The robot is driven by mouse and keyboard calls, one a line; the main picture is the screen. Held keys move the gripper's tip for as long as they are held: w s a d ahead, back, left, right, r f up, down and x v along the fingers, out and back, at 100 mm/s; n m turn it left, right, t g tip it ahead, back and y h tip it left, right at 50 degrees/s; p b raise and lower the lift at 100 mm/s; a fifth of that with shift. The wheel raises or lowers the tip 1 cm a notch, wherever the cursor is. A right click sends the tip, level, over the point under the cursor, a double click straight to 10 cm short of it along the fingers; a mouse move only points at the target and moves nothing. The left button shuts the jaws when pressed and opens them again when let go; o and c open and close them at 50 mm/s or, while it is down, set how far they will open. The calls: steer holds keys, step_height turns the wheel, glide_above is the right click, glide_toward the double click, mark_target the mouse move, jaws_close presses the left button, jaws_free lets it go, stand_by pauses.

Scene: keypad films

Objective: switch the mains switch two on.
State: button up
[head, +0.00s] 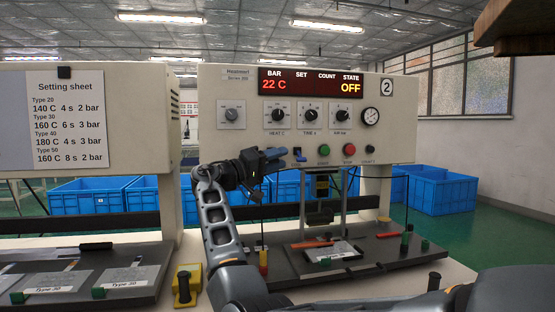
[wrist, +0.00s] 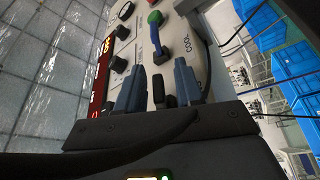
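Machine two, marked by a round "2" plate (head: 387,87), has a cream panel with a lit display (head: 311,83) reading 22 C and OFF. A large grey dial (head: 231,115) on a square plate sits at the panel's left; its label is too small to read. A blue lever (head: 298,154) sits lower; it also shows in the wrist view (wrist: 155,36) near the word COOL. My gripper (head: 274,160) is near the panel's lower edge, below and right of the grey dial, left of the blue lever. Its blue fingertips (wrist: 158,84) are apart. A dark piece shows between them; I cannot tell what it is.
Three smaller knobs (head: 308,115), a green button (head: 324,150) and a red button (head: 349,150) are right of my gripper. A press bed (head: 385,252) stands below. A setting sheet (head: 66,118) is on the left machine. Blue crates (head: 445,190) stand behind.

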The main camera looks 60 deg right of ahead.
steer(key=shift+d, duration=0.1)
jaws_close()
stand_by(0.3)
